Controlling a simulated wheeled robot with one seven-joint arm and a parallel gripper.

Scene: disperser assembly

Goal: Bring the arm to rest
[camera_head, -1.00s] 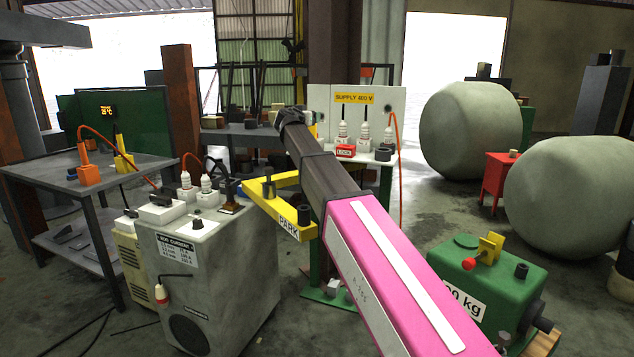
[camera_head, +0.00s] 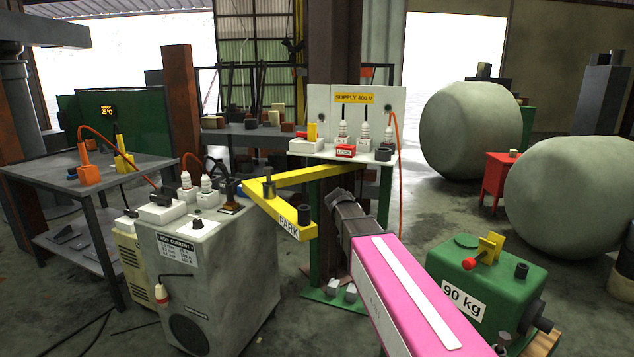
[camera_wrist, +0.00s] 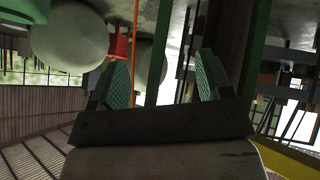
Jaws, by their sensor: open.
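The yellow bracket marked PARK (camera_head: 290,218) is V-shaped, with dark upright pegs, and stands left of my arm in the head view. The dark outer part of my arm is just right of its labelled end; I cannot tell whether they touch. My gripper is hidden in the head view. In the wrist view my gripper (camera_wrist: 163,82) is open, with two green-padded fingers apart and nothing between them.
The supply stand (camera_head: 345,155) with plugs and a red lock is behind the arm. The grey welding machine (camera_head: 215,265) is at left. A green 90 kg machine (camera_head: 485,280) stands close on the right. A red cabinet (camera_head: 500,180) and large grey tanks (camera_head: 465,130) are farther right.

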